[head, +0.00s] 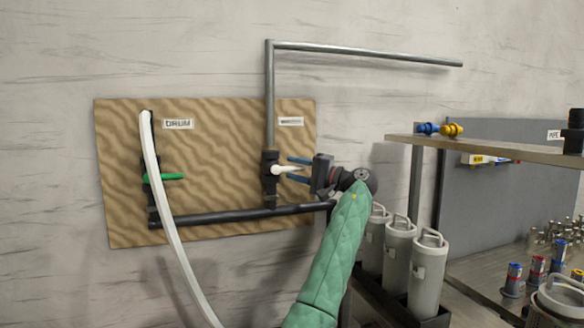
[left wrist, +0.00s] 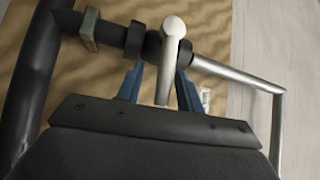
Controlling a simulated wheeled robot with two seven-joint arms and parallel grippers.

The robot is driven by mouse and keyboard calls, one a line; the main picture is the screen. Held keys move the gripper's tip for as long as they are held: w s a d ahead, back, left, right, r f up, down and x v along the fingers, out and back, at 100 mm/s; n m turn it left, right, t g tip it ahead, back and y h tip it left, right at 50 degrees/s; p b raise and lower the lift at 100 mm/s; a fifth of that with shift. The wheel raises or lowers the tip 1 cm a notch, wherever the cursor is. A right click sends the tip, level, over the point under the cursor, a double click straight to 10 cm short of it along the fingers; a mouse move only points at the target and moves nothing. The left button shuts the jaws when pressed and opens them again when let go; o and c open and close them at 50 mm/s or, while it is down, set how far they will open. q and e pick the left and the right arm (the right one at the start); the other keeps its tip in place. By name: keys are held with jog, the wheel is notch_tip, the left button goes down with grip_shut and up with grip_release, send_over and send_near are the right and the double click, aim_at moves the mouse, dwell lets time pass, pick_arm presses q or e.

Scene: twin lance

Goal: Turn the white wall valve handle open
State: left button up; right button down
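The white valve handle (head: 284,169) sits on a dark valve body (head: 270,163) on the wall board's right side. It sticks out to the right, across the upright pipe. In the left wrist view the white handle (left wrist: 168,58) hangs down from the valve. My left gripper (head: 298,169) has two blue fingers, one above and one below the handle in the head view. In the left wrist view the fingers (left wrist: 159,82) are spread on both sides of it, with a gap at the left finger; contact on the right is unclear. My right gripper is not in view.
A green-handled valve (head: 165,177) with a white hose (head: 163,190) is on the left of the wooden board (head: 215,190). A black pipe (head: 225,215) runs along the bottom. Grey canisters (head: 427,275) and a shelf (head: 480,149) stand to the right.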

pick_arm(q)
jog(key=shift+w+a+r, duration=0.15)
jog(key=shift+a, duration=0.25)
jog(key=shift+a+r, duration=0.15)
jog(key=shift+a, duration=0.2)
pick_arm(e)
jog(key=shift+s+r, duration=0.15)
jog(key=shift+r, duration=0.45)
pick_arm(q)
grip_shut()
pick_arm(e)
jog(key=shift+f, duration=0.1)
pick_arm(q)
jog(key=shift+a+r+n+g+h+p, duration=0.1)
jog(key=shift+r+n+g+h+p, duration=0.4)
jog(key=shift+n+h, duration=0.5)
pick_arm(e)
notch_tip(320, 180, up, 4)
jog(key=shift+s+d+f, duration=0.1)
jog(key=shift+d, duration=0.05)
